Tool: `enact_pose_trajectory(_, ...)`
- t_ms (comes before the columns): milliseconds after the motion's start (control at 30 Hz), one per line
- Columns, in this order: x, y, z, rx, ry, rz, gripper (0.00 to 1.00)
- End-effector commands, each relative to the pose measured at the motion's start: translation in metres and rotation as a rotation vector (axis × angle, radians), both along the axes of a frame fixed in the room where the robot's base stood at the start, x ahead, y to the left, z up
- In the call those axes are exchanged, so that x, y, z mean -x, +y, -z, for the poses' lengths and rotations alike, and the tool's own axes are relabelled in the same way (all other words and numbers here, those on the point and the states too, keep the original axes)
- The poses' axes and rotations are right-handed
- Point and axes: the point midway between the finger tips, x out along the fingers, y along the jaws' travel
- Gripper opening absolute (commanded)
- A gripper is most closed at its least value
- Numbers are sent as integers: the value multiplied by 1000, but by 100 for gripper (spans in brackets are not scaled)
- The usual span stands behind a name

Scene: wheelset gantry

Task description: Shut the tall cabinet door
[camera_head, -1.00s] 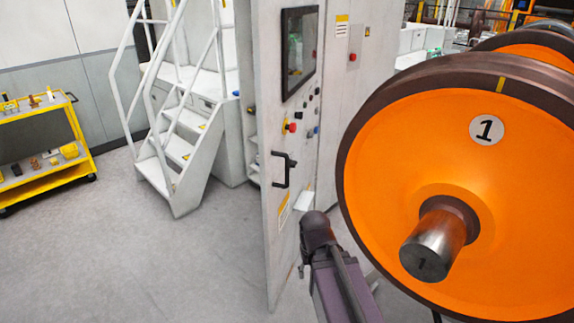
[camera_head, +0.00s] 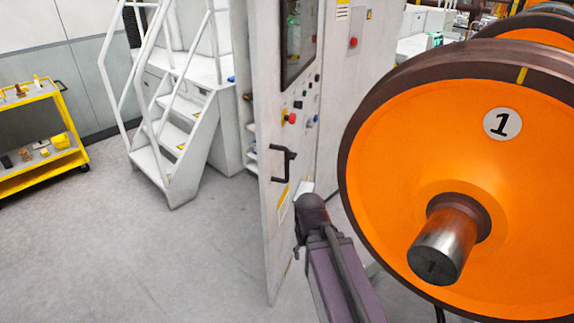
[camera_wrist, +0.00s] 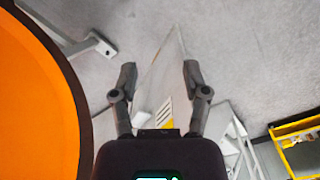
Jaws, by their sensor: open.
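The tall cabinet door (camera_head: 278,226) is a grey-white panel standing open in the head view, with its free edge towards me and shelves showing behind it. It carries a black handle (camera_head: 284,163), a dark screen and several buttons. My arm reaches towards its lower part from the front right; in the head view I cannot make out the fingers. In the wrist view my gripper (camera_wrist: 158,78) is open and empty, its two fingers apart. The door (camera_wrist: 168,65) shows between and beyond them, with a yellow label low in the picture. I cannot tell whether anything touches.
A big orange wheel (camera_head: 415,190) marked 1 stands close on the right of my arm, its axle end sticking out towards me. White stairs with railings (camera_head: 178,150) stand behind the door. A yellow cart (camera_head: 42,170) is at the left. The floor left of the door is clear.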

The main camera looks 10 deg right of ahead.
Motion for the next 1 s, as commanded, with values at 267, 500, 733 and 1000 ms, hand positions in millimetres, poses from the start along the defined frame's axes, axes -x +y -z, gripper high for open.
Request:
enact_pose_trajectory(267, -16, 7, 6, -116, -17, 148, 60)
enact_pose_trajectory(500, -53, 15, 7, -385, -20, 483, 60)
enact_pose_trajectory(733, -97, 12, -8, -716, 48, 873, 60)
enact_pose_trajectory(1000, -148, -16, -43, -1124, 239, 1291, 60)
